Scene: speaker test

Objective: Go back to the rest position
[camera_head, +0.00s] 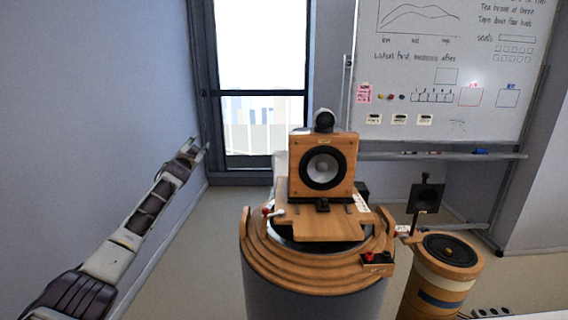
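My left arm comes in from the lower left and reaches up and away. My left gripper (198,150) is at its far end, in front of the left wall and the window. It is small in the picture; its fingers seem apart with nothing visible between them. It is well to the left of the speaker stand and touches nothing that I can see. My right gripper is not in view.
A wooden speaker (323,170) with a dark ball on top stands on a round stepped wooden stand (262,250) ahead. A lower wooden drum speaker (440,275) is at right. A whiteboard (440,60) stands behind. Floor (195,265) left of the stand is clear.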

